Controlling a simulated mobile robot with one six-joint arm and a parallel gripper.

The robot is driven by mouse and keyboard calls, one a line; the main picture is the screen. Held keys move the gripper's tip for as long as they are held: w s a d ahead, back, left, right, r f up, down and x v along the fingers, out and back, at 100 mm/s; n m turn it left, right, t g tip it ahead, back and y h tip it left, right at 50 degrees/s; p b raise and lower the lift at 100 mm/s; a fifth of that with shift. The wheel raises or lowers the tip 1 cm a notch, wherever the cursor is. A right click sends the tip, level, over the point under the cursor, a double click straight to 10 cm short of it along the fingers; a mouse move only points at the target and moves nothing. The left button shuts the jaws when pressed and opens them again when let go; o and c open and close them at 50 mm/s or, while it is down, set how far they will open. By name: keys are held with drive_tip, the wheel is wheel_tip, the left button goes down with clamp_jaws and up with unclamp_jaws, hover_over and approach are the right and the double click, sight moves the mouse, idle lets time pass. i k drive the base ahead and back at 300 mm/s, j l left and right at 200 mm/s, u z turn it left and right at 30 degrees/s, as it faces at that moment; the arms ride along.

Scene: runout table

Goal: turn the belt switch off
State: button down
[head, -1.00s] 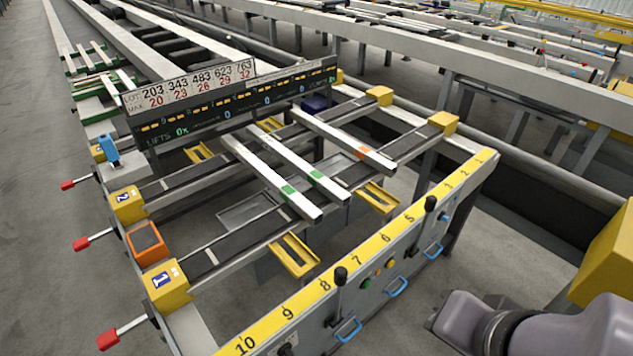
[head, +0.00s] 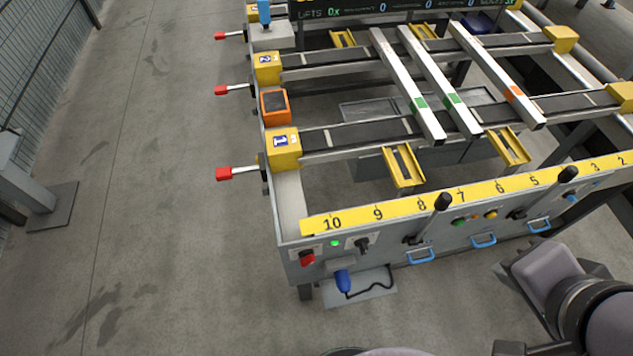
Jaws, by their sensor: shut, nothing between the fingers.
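The end panel (head: 400,250) of the runout table faces me. At its left end are a red knob (head: 307,258), a lit green lamp (head: 334,243) and a black switch knob (head: 362,243). I cannot read any label that tells which knob is the belt switch. Two black levers (head: 442,203) stand farther right, with green, red and yellow buttons (head: 475,217) between them. Part of my arm shows at the bottom right, to the right of these knobs. My gripper's fingers are not seen.
A blue plug (head: 343,280) with a black cable hangs below the panel. Blue handles (head: 420,256) stick out along it. Red-tipped levers (head: 223,173) project from the left side. Several bars (head: 410,85) lie across the belts. The floor (head: 150,220) to the left is clear.

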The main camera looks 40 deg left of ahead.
sight(307, 257)
drive_tip(key=u, duration=0.4)
drive_tip(key=j+u, duration=0.15)
drive_tip(key=u, duration=0.25)
drive_tip(key=j+u, duration=0.1)
drive_tip(key=u, duration=0.3)
drive_tip(key=j+u, duration=0.1)
drive_tip(key=u, duration=0.3)
drive_tip(key=k+j, duration=0.35)
drive_tip(key=k+j+z, duration=0.1)
drive_tip(key=k+j, duration=0.2)
drive_tip(key=j, duration=0.25)
